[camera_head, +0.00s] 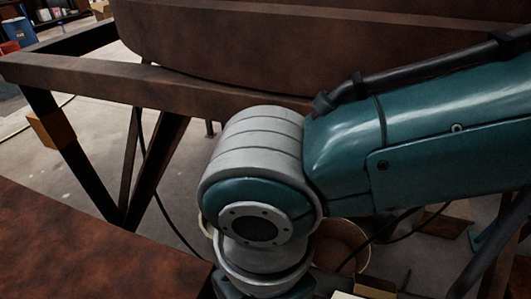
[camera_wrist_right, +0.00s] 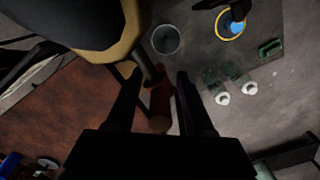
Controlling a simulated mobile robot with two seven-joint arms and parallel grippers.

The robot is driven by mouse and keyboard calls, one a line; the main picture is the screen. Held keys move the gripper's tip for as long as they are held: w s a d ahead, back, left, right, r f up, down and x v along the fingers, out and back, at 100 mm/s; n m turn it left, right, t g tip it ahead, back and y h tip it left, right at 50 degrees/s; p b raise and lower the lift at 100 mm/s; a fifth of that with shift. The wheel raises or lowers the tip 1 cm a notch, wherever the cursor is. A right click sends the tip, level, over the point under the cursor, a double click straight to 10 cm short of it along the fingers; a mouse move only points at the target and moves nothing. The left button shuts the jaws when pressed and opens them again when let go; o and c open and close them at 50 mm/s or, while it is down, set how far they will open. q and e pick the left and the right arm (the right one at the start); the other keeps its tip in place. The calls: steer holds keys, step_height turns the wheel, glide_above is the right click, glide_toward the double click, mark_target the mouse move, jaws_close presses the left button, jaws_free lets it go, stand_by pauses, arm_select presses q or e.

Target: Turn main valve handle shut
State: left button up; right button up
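My right gripper (camera_wrist_right: 156,80) shows in the right wrist view, its two dark fingers spread apart. A reddish-brown rounded piece (camera_wrist_right: 159,108), perhaps the valve handle, shows in the gap between the fingers. A dark rod (camera_wrist_right: 148,66) runs up from it towards a dark rounded body with a tan rim (camera_wrist_right: 122,46). I cannot tell whether the fingers touch the piece or only pass in front of it. No valve handle is clearly seen in the head view, where a teal and grey arm covers the middle and right. My left gripper is in neither view.
A rusty vat or tank side (camera_head: 230,40) and a brown beam frame (camera_head: 100,80) cross the head view. A rusty surface (camera_head: 80,250) fills the lower left. A round bucket (camera_head: 342,243) stands behind the arm. The wrist view shows a grey cylinder (camera_wrist_right: 166,40) and small bottles (camera_wrist_right: 222,98).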

jaws_close()
